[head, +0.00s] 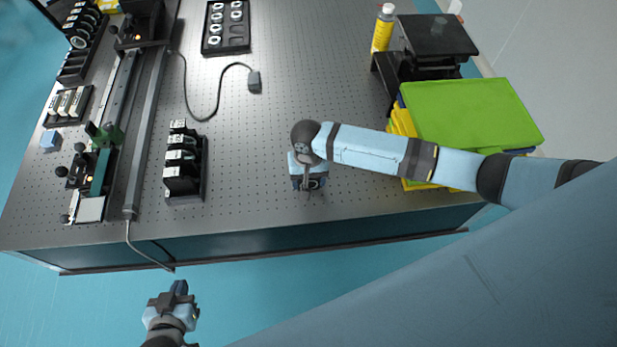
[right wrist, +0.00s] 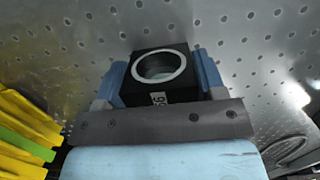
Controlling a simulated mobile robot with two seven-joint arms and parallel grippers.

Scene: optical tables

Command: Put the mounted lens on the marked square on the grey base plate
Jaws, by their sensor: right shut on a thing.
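The mounted lens (right wrist: 158,75) is a black square block with a pale ring around a round opening and a small numbered label. My right gripper (right wrist: 160,88) is shut on it, with a blue finger on each side. In the head view my right gripper (head: 309,184) is over the perforated table near its front edge, and the lens is mostly hidden under it. A small light grey plate (head: 90,209) is at the near end of the rail on the left; I cannot make out a marked square on it. My left gripper (head: 180,288) is over the floor, in front of the table.
A black rack (head: 204,193) of black mounts stands left of my right gripper. A long rail (head: 117,105) and a grey bar (head: 147,130) run along the left side. A cable (head: 190,100) lies behind. Green-topped yellow bins (head: 470,115) stand at right. The table's middle is clear.

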